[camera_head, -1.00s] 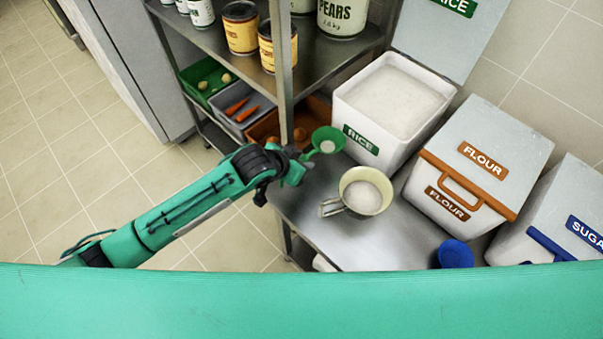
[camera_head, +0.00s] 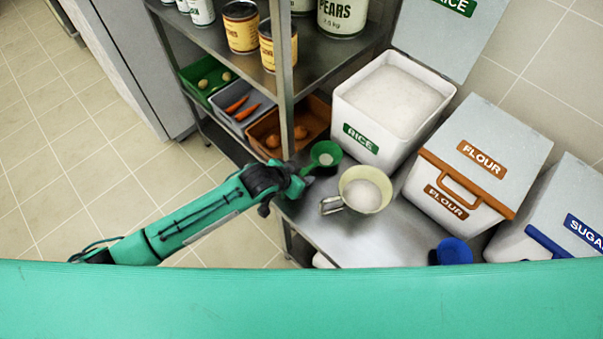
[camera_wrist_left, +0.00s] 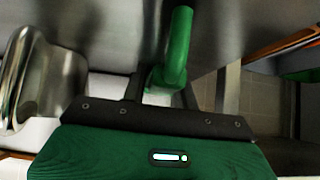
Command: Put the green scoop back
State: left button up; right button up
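The green scoop (camera_head: 325,154) is in front of the rice bin (camera_head: 362,138), with a pale patch inside its bowl. My left gripper (camera_head: 299,181) is at its handle. In the left wrist view the green handle (camera_wrist_left: 178,50) runs between the two dark fingers, which look closed on it. I cannot tell whether the scoop touches the metal shelf. The rice bin is open and full of white grains, its lid (camera_head: 455,35) raised behind it. My right gripper is not in view.
Flour bin (camera_head: 470,165), sugar bin (camera_head: 560,220) and blue scoop (camera_head: 453,252) are further right. A rack post (camera_head: 285,90) and vegetable trays (camera_head: 250,125) are behind the gripper.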

pick_arm(q)
jog(key=shift+o, duration=1.1)
jog(key=shift+r, duration=0.1)
jog(key=shift+r, duration=0.15)
jog(key=v, duration=1.2)
jog(key=shift+b, duration=0.4)
jog(key=shift+w, duration=0.1)
jog(key=shift+d, duration=0.1)
